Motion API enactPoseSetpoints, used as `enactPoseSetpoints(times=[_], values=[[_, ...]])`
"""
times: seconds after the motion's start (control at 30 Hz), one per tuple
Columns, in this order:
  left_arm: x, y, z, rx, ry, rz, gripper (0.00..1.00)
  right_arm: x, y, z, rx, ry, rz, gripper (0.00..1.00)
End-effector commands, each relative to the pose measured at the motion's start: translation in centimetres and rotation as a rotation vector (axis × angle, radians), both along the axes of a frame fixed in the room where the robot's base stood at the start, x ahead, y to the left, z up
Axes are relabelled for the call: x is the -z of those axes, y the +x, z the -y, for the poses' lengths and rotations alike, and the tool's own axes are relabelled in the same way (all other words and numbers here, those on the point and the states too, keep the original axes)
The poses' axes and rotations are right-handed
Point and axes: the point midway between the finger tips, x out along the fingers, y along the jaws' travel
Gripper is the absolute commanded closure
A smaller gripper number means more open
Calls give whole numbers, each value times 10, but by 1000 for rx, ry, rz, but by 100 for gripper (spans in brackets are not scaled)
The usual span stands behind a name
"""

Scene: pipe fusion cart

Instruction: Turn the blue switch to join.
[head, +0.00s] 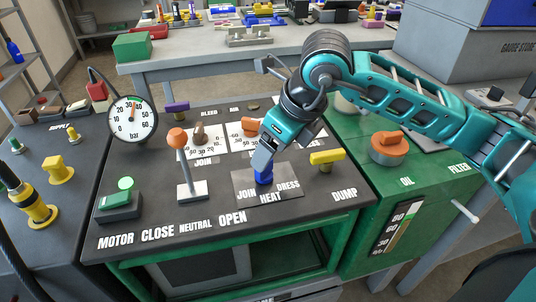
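The blue switch (264,178) stands on a dark grey plate (288,189) on the cart top. The plate is marked JOIN at left, HEAT at front and DRESS at right. My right gripper (263,160) comes down from above, with its grey fingertips at the top of the blue switch. A finger covers the upper part of the switch, so its grip and the exact setting of the switch cannot be made out. My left gripper is not in view.
An orange-knobbed lever (185,160) stands left of the plate, and a yellow DUMP handle (327,158) stands to the right. A pressure gauge (132,121), a green button (125,184) and an orange OIL cap (389,144) are around. My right arm crosses above the right side.

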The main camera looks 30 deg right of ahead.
Motion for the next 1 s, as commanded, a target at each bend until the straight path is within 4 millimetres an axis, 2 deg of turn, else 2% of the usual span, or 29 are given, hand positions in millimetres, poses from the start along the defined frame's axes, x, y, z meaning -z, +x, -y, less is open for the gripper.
enactPoseSetpoints(times=[0.03, 0.2, 0.4, 1.0], values=[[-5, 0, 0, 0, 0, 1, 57, -15, -4, 3, 0, -2, 4, 26], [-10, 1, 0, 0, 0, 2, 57, -46, -16, 8, 1, -1, 4, 26], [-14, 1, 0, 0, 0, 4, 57, -67, -25, 11, -1, -1, 1, 26], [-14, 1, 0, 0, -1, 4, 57, -70, -27, 12, 0, 0, -1, 26]])
